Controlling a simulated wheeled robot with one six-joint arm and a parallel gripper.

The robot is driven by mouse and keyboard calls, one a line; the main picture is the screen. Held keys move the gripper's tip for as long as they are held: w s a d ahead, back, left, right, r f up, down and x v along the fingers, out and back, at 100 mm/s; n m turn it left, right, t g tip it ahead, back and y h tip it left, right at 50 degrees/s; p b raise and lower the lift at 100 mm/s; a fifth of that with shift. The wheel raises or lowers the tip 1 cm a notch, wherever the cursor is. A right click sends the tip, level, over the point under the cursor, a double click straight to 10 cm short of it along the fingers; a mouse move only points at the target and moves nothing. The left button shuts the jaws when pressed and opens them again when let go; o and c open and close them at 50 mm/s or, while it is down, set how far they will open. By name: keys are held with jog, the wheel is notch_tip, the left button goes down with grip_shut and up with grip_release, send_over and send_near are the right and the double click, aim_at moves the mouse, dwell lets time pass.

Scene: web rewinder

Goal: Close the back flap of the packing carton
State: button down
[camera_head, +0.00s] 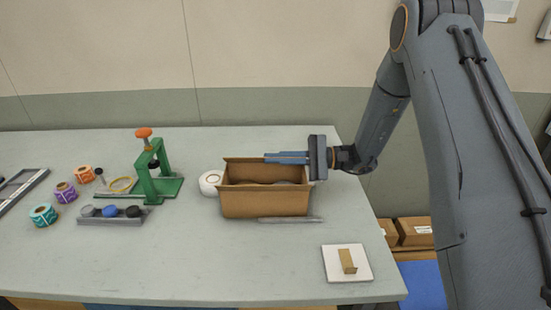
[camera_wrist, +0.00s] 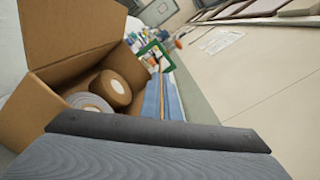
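The brown packing carton (camera_head: 265,203) stands open on the table. Its back flap (camera_head: 243,160) stands up along the rear edge. In the wrist view a large raised flap (camera_wrist: 75,30) shows at upper left, and two rolls, one grey (camera_wrist: 88,102) and one brown (camera_wrist: 112,88), lie inside the carton. My gripper (camera_head: 268,157) reaches in from the right, its blue fingers level along the back flap's top. In the wrist view the fingers (camera_wrist: 162,98) lie close together with a thin brown strip between them, apparently the back flap seen edge-on. The flap's lower part is partly hidden.
A white roll (camera_head: 210,183) stands close at the carton's left. A green press (camera_head: 155,180), a tray of round pieces (camera_head: 112,214) and coloured rolls (camera_head: 65,192) are farther left. A flat grey strip (camera_head: 290,220) lies before the carton; a white plate (camera_head: 335,270) is front right.

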jog(key=shift+s+f+n+b, duration=0.2)
jog(key=shift+f+n+b, duration=0.15)
jog(key=shift+n, duration=0.35)
jog(key=shift+s+f+n+b, duration=0.2)
jog(key=shift+n+b, duration=0.25)
jog(key=shift+n, duration=0.25)
jog(key=c, duration=2)
grip_release()
